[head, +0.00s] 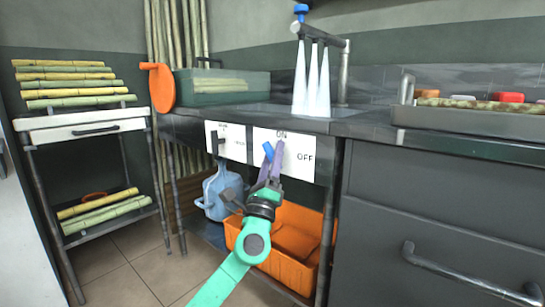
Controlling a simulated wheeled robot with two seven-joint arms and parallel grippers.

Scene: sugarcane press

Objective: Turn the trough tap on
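The trough tap (325,42) is a dark pipe with several downward spouts at the back of the counter. White streams of water (312,85) run from it into the sink trough (262,108). A white panel (297,170) on the counter front is marked ON at the top and OFF at the right. A blue lever (267,151) on this panel stands nearly upright, tilted a little left. My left gripper (271,158) has its purple fingers at the lever, one just right of it. Whether they grip it is unclear. My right gripper is out of view.
A second white panel (236,148) with a dark lever is to the left. A cane rack (86,128) stands left. A grey cabinet (400,225) with a handle is right.

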